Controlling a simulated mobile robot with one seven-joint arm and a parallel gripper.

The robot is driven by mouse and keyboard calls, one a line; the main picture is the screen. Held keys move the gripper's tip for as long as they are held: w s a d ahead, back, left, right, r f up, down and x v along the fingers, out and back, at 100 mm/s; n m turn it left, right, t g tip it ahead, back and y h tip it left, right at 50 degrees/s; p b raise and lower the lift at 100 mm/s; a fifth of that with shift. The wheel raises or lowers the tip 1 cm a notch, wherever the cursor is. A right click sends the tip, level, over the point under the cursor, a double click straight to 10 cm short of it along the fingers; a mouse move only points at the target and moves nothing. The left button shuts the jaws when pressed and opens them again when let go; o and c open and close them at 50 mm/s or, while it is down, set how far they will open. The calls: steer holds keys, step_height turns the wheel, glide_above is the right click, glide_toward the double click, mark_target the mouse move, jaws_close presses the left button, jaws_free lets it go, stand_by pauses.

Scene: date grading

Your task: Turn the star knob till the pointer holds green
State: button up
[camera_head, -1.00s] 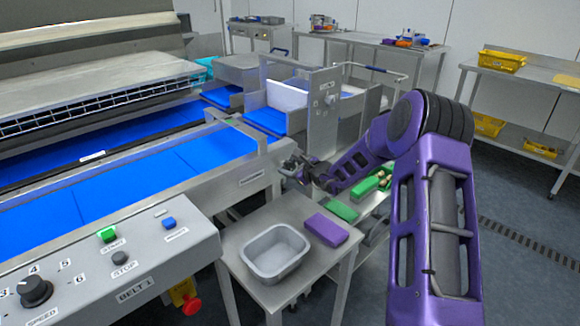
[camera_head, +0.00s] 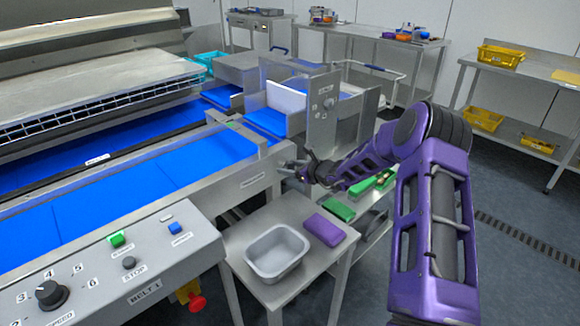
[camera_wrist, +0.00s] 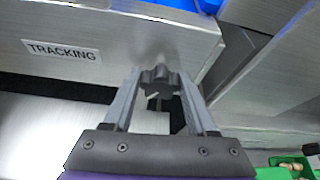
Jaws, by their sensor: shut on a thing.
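A small green strip (camera_head: 233,125) shows on the rail above the belt. I cannot make out a pointer or its position.
A steel side table (camera_head: 306,210) below my gripper holds a grey tub (camera_head: 250,262) and a purple block (camera_head: 325,229). Green trays (camera_head: 340,209) lie beyond it. The belt control panel (camera_head: 85,284) is at lower left. Open floor (camera_head: 510,205) lies to the right.

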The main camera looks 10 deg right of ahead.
steer(key=o, duration=1.4)
steer(key=v, duration=1.7)
steer(key=shift+s+d+r, duration=0.1)
steer(key=shift+s+d, duration=0.05)
steer(key=shift+d, duration=0.05)
